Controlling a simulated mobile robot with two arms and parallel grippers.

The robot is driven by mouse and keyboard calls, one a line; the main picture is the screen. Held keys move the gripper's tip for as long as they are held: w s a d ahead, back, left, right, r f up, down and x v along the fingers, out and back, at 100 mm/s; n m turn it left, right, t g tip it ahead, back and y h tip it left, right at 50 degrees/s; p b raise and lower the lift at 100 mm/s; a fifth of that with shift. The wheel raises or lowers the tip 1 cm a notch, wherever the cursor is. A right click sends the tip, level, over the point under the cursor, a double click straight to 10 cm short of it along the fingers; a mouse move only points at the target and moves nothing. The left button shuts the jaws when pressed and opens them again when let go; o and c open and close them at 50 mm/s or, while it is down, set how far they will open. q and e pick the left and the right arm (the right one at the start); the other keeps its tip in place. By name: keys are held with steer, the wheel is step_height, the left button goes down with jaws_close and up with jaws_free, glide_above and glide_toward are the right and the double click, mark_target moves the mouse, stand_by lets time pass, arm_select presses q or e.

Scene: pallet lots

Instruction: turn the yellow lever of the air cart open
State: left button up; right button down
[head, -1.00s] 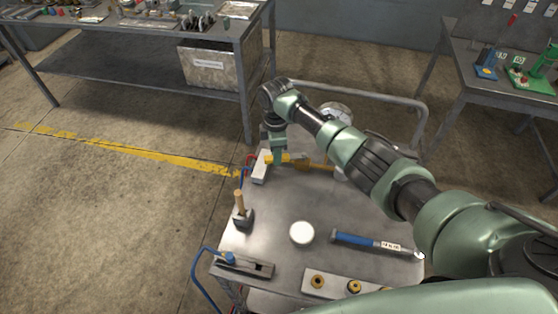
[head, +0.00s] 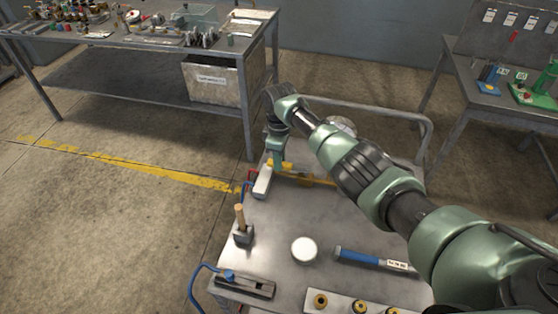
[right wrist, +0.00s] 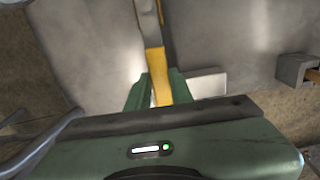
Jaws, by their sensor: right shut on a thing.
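The yellow lever (head: 288,168) is at the far end of the grey metal cart (head: 285,218), beside a pale block (head: 262,182). In the right wrist view the lever (right wrist: 158,76) runs up from between my fingers. My right gripper (head: 275,160) points down at it. It is shut on the lever, with one finger on each side in the right wrist view (right wrist: 157,95). A yellow-brown pipe (head: 318,181) runs right from the lever, partly behind my right arm. My left gripper is not in view.
A grey rail (head: 390,103) borders the far end. Workbenches stand behind, left (head: 150,45) and right (head: 500,110).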

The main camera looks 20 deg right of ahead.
steer(key=shift+w+d+r, duration=0.1)
steer(key=shift+r, duration=0.05)
steer(key=c, duration=1.2)
jaws_free()
steer(key=shift+c, duration=0.2)
step_height(320, 180, up, 8)
steer(key=shift+f+b, duration=0.15)
steer(key=shift+b, duration=0.25)
